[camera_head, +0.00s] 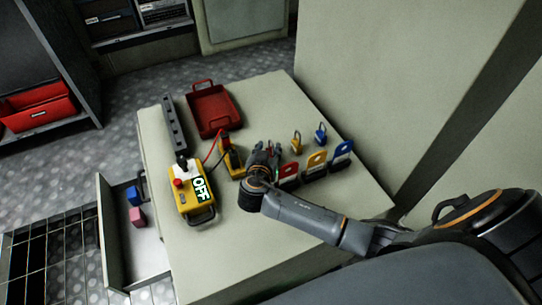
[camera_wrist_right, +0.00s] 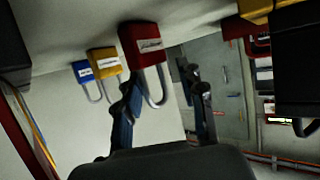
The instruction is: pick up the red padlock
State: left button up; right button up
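The red padlock (camera_wrist_right: 143,45) shows in the right wrist view, which looks upside down, with its silver shackle between the fingers of my right gripper (camera_wrist_right: 163,86). The left finger in that view overlaps one side of the shackle; I cannot tell if they touch. The fingers are apart and the gripper is open. In the head view my right gripper (camera_head: 263,153) is low over the table, and I cannot make out the red padlock there. My left gripper is not in view.
A yellow padlock (camera_head: 297,143) and a blue padlock (camera_head: 320,134) stand right of the gripper. Red, yellow and blue-white upright tags (camera_head: 316,162) stand close by. A yellow OFF box (camera_head: 190,190), a red tray (camera_head: 212,109) and an open drawer (camera_head: 115,240) lie left.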

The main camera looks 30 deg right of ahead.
aim_at(269, 147)
jog(key=x, duration=0.3)
jog(key=shift+w+d+f, duration=0.1)
jog(key=shift+w+f, duration=0.05)
jog(key=shift+w, duration=0.05)
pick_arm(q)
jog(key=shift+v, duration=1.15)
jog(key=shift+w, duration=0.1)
pick_arm(e)
grip_shut()
